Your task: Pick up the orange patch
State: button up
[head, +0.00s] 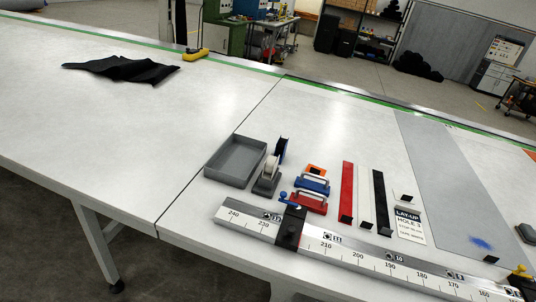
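A small orange patch (316,169) lies on the white table, right of the tape dispenser. It is partly hidden behind a blue-handled tool (313,183), and only its upper part shows. Another orange piece (531,154) shows at the far right edge of the view, cut off by the frame. My gripper is not in view.
A red-handled tool (309,203) lies in front of the blue one. A grey tray (236,160) and tape dispenser (267,177) stand left; red (346,192) and black (382,203) strips lie right. A long ruler rail (350,252) runs along the front. The left table is mostly clear.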

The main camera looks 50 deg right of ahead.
aim_at(313, 169)
jog(key=i+j, duration=0.1)
jog(key=i, duration=0.95)
jog(key=i+z, duration=0.2)
jog(key=z, duration=0.25)
jog(key=i+z, duration=0.2)
jog(key=z, duration=0.3)
jog(key=i+j+z, duration=0.15)
jog(key=z, duration=0.3)
jog(key=i+z, duration=0.5)
jog(key=i+j+z, duration=0.3)
jog(key=i+z, duration=0.2)
